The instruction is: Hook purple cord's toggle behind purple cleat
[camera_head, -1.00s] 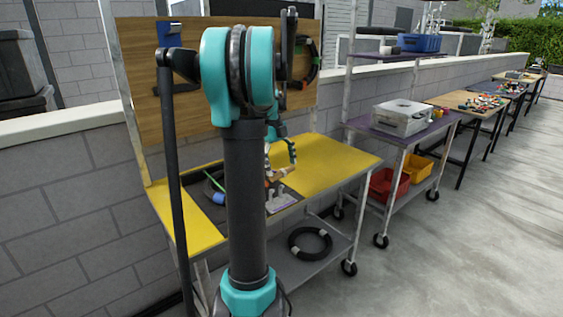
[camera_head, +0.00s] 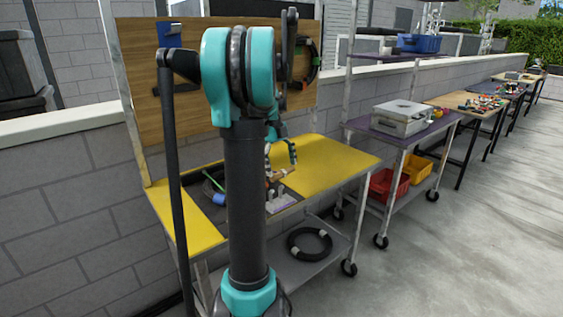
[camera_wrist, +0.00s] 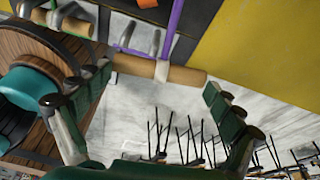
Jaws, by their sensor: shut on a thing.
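My gripper (camera_wrist: 160,84) is shut on the purple cord's toggle (camera_wrist: 190,74), a tan wooden peg with a pale band at its middle. The peg lies crosswise between the two green-padded fingers. The purple cord (camera_wrist: 175,28) runs up from the band. Pale grey prongs (camera_wrist: 154,42) stand close beside the peg, next to a purple strip; they look like the purple cleat. I cannot tell whether the peg is behind them. In the head view the cleat (camera_head: 282,202) has a purple base below my gripper (camera_head: 281,168), partly hidden by my arm.
A second wooden peg (camera_wrist: 62,22) lies at the upper left of the wrist view. The bench has a yellow top (camera_head: 335,157), clear on its right side. A black coil (camera_head: 309,244) lies on the lower shelf. A purple-topped cart (camera_head: 390,135) stands to the right.

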